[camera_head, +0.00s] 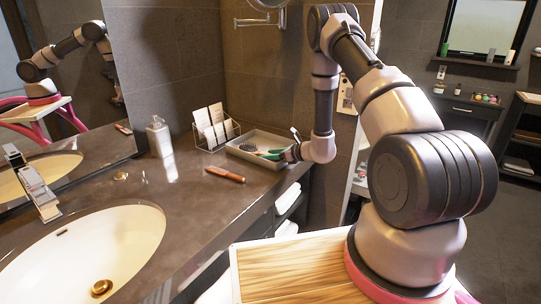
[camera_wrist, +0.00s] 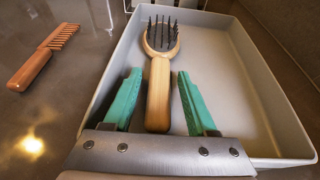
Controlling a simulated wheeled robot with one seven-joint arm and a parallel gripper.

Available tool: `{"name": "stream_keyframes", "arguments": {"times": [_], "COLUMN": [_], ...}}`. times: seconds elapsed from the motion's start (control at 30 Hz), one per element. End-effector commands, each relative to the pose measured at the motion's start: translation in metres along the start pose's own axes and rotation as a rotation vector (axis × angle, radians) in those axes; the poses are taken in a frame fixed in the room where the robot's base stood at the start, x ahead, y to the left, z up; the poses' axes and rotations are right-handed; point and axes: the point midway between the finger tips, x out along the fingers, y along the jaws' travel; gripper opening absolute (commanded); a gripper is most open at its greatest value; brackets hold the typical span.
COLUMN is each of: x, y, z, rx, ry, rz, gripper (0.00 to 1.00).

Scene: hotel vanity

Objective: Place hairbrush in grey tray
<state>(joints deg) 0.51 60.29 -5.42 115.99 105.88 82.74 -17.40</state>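The hairbrush (camera_wrist: 158,92) has a pale wooden handle and dark bristles facing up. In the wrist view it lies within the walls of the grey tray (camera_wrist: 268,92), towards the tray's left side; its bristle head also shows in the head view (camera_head: 247,147). The tray stands at the far end of the counter in the head view (camera_head: 273,135). My gripper (camera_wrist: 157,82) is open, its teal fingers on either side of the handle with gaps visible. In the head view my gripper (camera_head: 270,154) is low over the tray, partly hidden by my arm.
A brown wooden comb (camera_wrist: 42,57) lies on the counter (camera_head: 190,205) left of the tray. A soap dispenser (camera_head: 159,137) and white sink (camera_head: 90,250) are farther left.

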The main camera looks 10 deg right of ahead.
Motion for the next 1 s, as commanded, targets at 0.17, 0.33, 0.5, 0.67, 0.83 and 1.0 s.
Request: {"name": "stream_keyframes", "arguments": {"times": [0.17, 0.33, 0.5, 0.67, 0.83, 1.0], "x": [0.0, -0.001, -0.02, -0.055, -0.09, -0.113], "y": [0.0, 0.0, -0.001, -0.002, -0.001, -0.001], "z": [0.0, 0.002, 0.003, 0.003, 0.003, 0.003], "rx": [0.0, -0.001, 0.002, 0.002, 0.002, 0.0], "ry": [0.0, 0.0, 0.001, 0.001, 0.001, 0.0], "rz": [0.0, 0.0, -0.002, -0.004, -0.004, -0.002], "gripper": [0.62, 0.62, 0.62, 0.62, 0.62, 0.62]}}
